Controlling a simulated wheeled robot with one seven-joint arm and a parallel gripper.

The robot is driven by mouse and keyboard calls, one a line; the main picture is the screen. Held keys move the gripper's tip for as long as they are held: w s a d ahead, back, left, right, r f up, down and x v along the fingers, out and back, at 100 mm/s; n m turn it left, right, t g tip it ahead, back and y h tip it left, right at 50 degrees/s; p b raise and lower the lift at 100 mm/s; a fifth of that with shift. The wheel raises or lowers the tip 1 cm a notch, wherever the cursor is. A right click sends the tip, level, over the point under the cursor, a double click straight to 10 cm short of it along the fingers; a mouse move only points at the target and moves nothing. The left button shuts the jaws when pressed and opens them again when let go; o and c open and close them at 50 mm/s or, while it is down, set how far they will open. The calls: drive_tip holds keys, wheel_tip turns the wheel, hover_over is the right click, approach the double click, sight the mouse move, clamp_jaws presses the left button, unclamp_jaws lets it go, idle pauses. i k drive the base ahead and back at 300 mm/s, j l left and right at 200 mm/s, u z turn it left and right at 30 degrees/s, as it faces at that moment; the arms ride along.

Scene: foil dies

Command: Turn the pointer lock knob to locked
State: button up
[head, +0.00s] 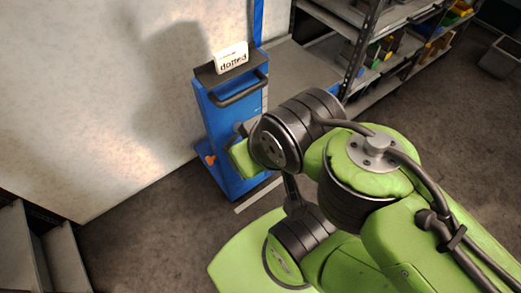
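A blue cabinet (213,122) stands against the pale wall, with a black handle bar (240,91) near its top. A small orange part (210,159) shows low on its left side; I cannot tell whether it is the pointer lock knob. No pointer or lock marking is readable, so the knob's setting cannot be told. My arm reaches in from the lower right, and its wrist is in front of the cabinet's right part, covering some of it. My gripper cannot be made out; the wrist hides it. A small grey piece beside the wrist is too unclear to name.
A white sign reading "dotted" (231,57) stands on the cabinet's dark top. Metal shelves (352,38) with coloured bins are at the upper right. A grey bin (500,58) sits at the far right. Grey panels (30,245) stand lower left. Floor left of the cabinet is clear.

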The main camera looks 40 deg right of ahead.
sight(210, 161)
drive_tip(key=i+j+u, duration=0.25)
drive_tip(key=u, duration=0.25)
drive_tip(key=i+j+u, duration=0.25)
drive_tip(key=u, duration=0.2)
drive_tip(key=i+u, duration=0.5)
drive_tip(key=k+j, duration=0.05)
drive_tip(key=k, duration=0.05)
